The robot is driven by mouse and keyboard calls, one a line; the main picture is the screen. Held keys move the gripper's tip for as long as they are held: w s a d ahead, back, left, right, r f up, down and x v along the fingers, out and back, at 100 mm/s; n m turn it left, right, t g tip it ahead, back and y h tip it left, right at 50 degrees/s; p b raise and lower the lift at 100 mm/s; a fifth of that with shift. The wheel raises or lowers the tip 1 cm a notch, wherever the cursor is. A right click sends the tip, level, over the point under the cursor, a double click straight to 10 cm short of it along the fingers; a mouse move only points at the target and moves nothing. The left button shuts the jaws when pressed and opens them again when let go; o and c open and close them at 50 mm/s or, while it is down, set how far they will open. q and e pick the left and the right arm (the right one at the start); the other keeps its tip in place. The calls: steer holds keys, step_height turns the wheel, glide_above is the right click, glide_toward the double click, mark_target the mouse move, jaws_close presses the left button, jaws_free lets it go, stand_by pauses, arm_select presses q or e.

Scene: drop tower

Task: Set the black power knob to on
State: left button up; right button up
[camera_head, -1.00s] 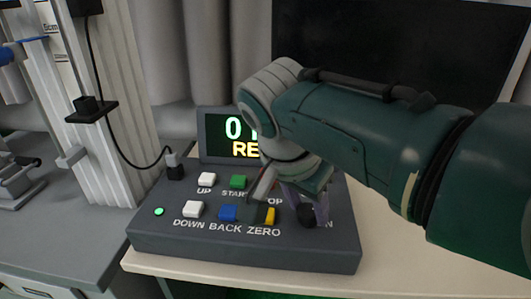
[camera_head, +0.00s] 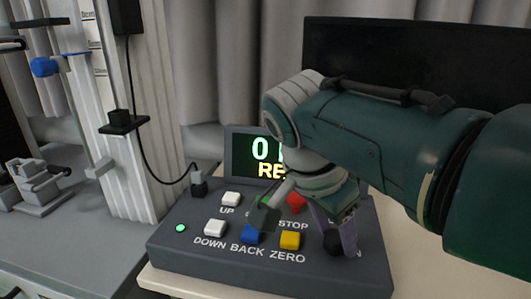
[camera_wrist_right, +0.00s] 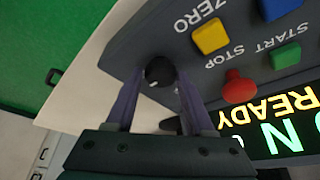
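The black power knob (camera_head: 335,243) is at the right front of the dark control box (camera_head: 270,275), partly behind a finger of my right gripper. In the right wrist view the knob (camera_wrist_right: 158,72) has a small white mark and lies between the two finger ends, with gaps showing on both sides. My right gripper (camera_head: 306,232) is open low over the box. The knob's label is mostly hidden. My left gripper does not show.
Near the knob are a yellow ZERO button (camera_head: 290,240), a red STOP button (camera_head: 296,202) and a blue BACK button (camera_head: 253,233). The lit display (camera_head: 245,155) is partly behind my arm; it reads READY in the wrist view. A green light (camera_head: 180,228) glows.

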steer(key=o, duration=0.3)
steer(key=shift+o, duration=0.2)
steer(key=p+v, duration=0.4)
steer(key=v, duration=0.6)
